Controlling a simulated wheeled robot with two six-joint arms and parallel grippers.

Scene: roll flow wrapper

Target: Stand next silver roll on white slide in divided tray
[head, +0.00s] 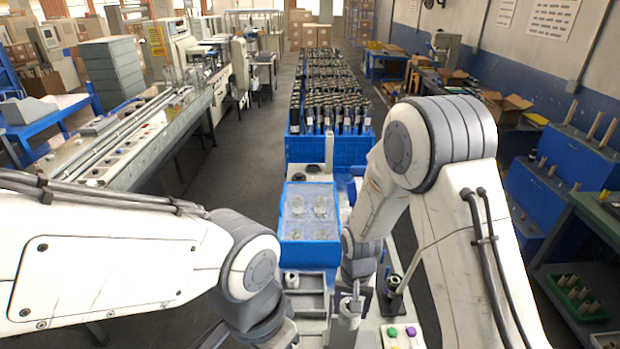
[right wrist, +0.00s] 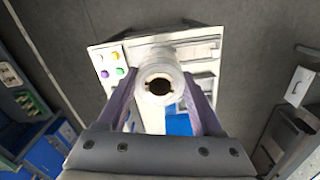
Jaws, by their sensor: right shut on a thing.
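My right gripper (head: 350,306) points down at the right side of the grey divided tray (head: 313,303). In the right wrist view its two purple fingers (right wrist: 160,95) are shut on a pale silver roll (right wrist: 158,72), with its round core hole facing the camera. Another silver roll (head: 291,280) stands in the tray's back left compartment. A white strip below the held roll, perhaps the slide (right wrist: 152,120), shows in the right wrist view; I cannot tell whether the roll touches it. My left gripper is out of sight below the left arm.
A blue bin with a clear top (head: 309,212) stands behind the tray. A panel with green and purple buttons (head: 402,335) is at the front right. A dark-based post (head: 394,290) stands right of my gripper. A large blue crate of dark rolls (head: 330,150) is farther back.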

